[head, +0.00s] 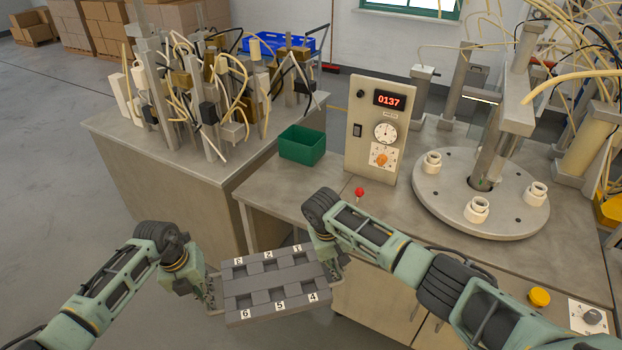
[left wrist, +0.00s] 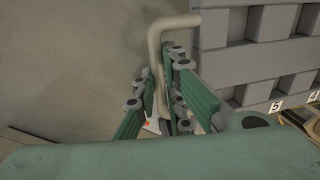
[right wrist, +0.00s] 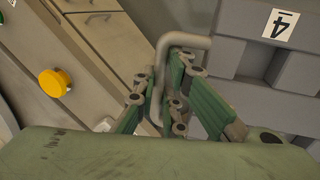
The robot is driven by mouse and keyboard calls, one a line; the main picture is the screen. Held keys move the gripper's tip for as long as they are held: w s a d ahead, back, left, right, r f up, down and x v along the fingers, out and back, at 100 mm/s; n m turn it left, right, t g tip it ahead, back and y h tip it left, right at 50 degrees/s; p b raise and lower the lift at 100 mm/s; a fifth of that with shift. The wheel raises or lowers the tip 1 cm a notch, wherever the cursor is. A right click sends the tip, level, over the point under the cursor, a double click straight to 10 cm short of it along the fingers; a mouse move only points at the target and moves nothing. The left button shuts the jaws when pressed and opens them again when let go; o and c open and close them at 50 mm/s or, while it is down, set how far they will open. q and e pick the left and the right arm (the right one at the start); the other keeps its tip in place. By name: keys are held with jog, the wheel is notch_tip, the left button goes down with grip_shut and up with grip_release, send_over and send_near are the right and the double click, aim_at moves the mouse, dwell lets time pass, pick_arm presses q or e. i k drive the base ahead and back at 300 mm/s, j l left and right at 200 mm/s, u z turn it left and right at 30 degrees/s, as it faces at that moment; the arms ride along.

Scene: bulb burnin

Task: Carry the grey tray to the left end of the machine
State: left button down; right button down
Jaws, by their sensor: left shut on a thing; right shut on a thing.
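The grey tray (head: 272,281) is in the lower middle of the head view, held in the air in front of the machine's bench. It has numbered square pockets, labelled 1 to 6, and the pockets that show look empty. My left gripper (head: 211,292) is shut on the handle at its left end; the handle (left wrist: 160,45) shows between the fingers in the left wrist view. My right gripper (head: 333,262) is shut on the opposite handle, seen in the right wrist view (right wrist: 165,70). The machine (head: 484,192) has a round plate with several white sockets.
A control box (head: 375,130) reading 0137, a green bin (head: 302,145) and a red knob (head: 360,192) are on the bench (head: 285,192). A cluttered second bench (head: 165,165) stands at left. Yellow button (head: 540,297) is front right. Floor at left is clear.

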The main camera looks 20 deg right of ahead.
aim_at(294, 189)
jog(key=i+l, duration=0.25)
jog(key=i, duration=0.2)
jog(key=i+l, duration=0.25)
jog(key=i, duration=0.15)
jog(key=i+l, duration=0.2)
jog(key=i, duration=0.25)
